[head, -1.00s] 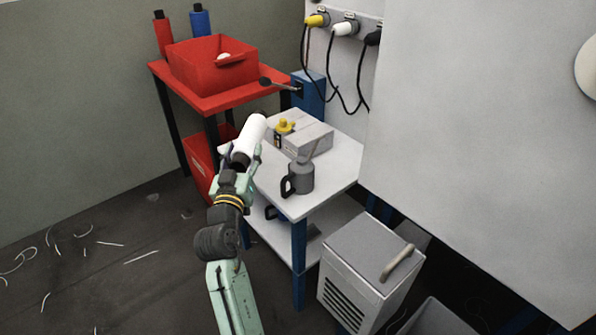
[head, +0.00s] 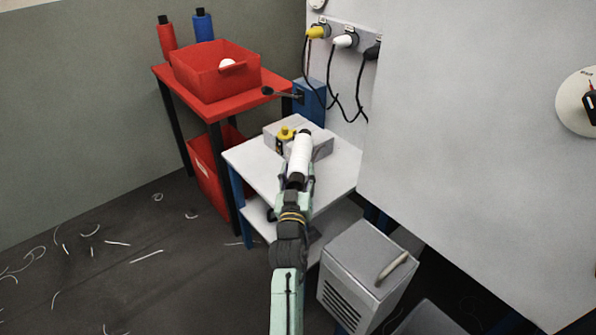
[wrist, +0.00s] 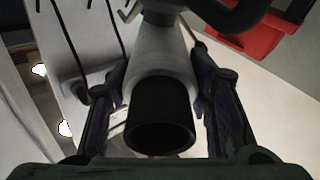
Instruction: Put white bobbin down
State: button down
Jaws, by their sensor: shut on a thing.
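My gripper (head: 296,183) is shut on the white bobbin (head: 301,154), whose dark core end sticks out toward me. In the head view the bobbin appears in front of the white-topped table (head: 250,168), tilted with its far end up. I cannot tell its height above the tabletop. In the wrist view the white bobbin (wrist: 163,62) lies between both fingers, its black core (wrist: 160,125) closest to the camera. The bobbin and my arm hide part of the table, and the grey jug there is out of sight behind them.
A grey box (head: 322,146) and a yellow-topped item (head: 285,133) are on the table's back part. A red table (head: 225,106) with a red bin (head: 215,82) stands to the left. A grey cabinet (head: 365,270) stands at front right. The tabletop's left part is clear.

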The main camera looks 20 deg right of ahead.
jog(key=shift+f+b, duration=0.5)
jog(key=shift+b, duration=0.15)
jog(key=c, duration=0.8)
grip_release()
jog(key=shift+r, duration=0.1)
